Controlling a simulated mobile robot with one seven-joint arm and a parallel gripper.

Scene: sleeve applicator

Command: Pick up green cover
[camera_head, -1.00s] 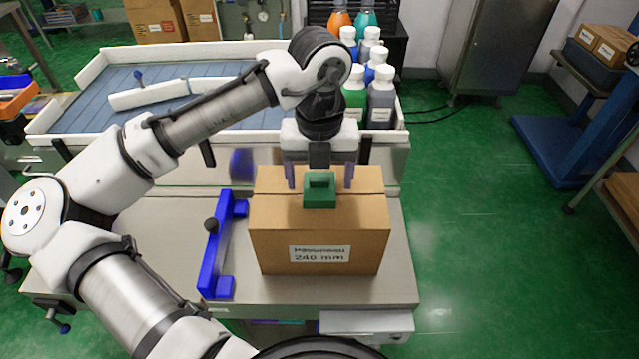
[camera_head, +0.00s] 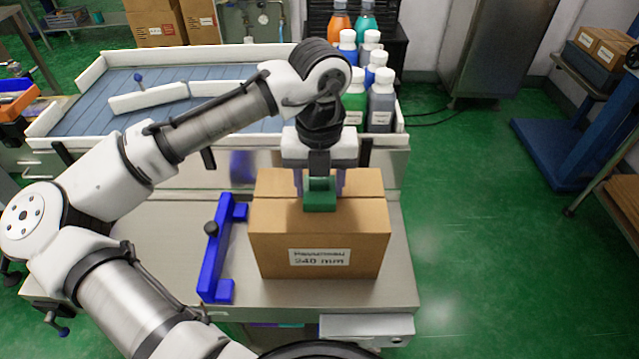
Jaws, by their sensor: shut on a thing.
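The green cover (camera_head: 320,203) is a small dark green block with a raised upright part. My gripper (camera_head: 319,188) points down over the box. Its two purple-grey fingers are close on either side of the cover's raised part and shut on it. The cover still appears to rest on the box. The fingertips are partly hidden behind the cover.
The box stands on a metal table (camera_head: 180,262). A blue bracket (camera_head: 217,250) with a black knob lies left of the box. A blue-slatted conveyor (camera_head: 240,123) with white rails runs behind. Several bottles (camera_head: 381,100) stand at its right end.

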